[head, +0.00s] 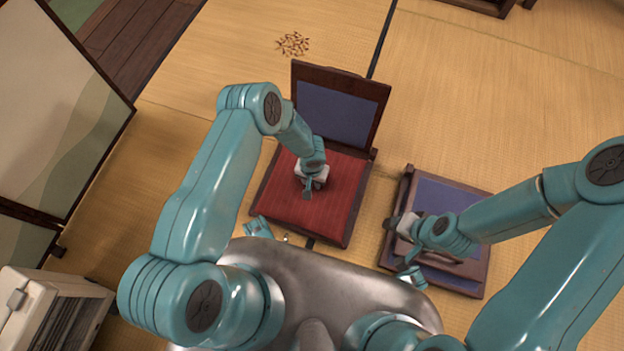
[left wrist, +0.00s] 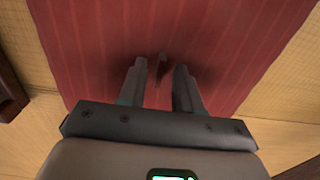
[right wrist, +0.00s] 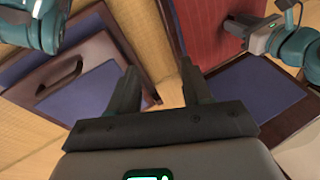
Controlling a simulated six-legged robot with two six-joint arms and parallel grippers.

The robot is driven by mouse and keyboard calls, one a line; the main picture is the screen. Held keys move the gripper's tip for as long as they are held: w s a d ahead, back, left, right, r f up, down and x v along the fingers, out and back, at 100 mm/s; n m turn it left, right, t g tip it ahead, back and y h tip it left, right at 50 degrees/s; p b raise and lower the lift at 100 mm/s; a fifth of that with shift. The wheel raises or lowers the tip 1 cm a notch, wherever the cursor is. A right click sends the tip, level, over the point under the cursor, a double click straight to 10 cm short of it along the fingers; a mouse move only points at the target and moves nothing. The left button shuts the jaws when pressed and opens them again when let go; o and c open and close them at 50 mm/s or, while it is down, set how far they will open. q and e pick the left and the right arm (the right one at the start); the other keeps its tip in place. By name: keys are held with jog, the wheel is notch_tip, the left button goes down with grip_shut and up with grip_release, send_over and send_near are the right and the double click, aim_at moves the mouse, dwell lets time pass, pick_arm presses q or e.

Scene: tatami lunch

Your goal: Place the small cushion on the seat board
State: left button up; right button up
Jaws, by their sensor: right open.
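The red cushion (head: 335,205) lies flat on the seat board (head: 349,241) of the legless floor chair in the head view; only the board's dark wooden edges show around it. My left gripper (head: 307,192) is over the middle of the cushion, pointing down. In the left wrist view my left gripper (left wrist: 159,82) has its fingers apart above the red cloth (left wrist: 230,40), with a small dark strip between them that I cannot identify. My right gripper (right wrist: 165,88) is open and empty in the right wrist view, near the second chair.
The chair's backrest (head: 338,110) stands behind the cushion. A second wooden chair with blue panels (head: 440,195) is at the right, under my right arm. A small brown pile (head: 292,44) lies on the tatami behind. A folding screen (head: 60,110) and white heater (head: 50,305) are at the left.

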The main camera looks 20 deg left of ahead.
pick_arm(q)
notch_tip(320, 180, up, 12)
jog(key=f+p, duration=0.1)
jog(key=p, duration=0.4)
jog(key=s+r+n+h, duration=0.1)
jog(key=s+r+h, duration=0.1)
jog(key=s+r, duration=0.3)
jog(key=s+r+n+t+h, duration=0.1)
jog(key=s+r+n, duration=0.1)
jog(key=s+r, duration=0.4)
jog(key=s, duration=0.4)
jog(key=shift+s+a+h, duration=0.2)
jog(key=shift+a+h, duration=0.15)
jog(key=shift+h, duration=0.05)
pick_arm(e)
jog(key=shift+g, duration=0.7)
jog(key=s+r, duration=0.2)
jog(key=r, duration=0.1)
jog(key=s+r, duration=0.1)
jog(key=r, duration=0.1)
jog(key=shift+s+a, duration=0.1)
jog(key=shift+a, duration=0.25)
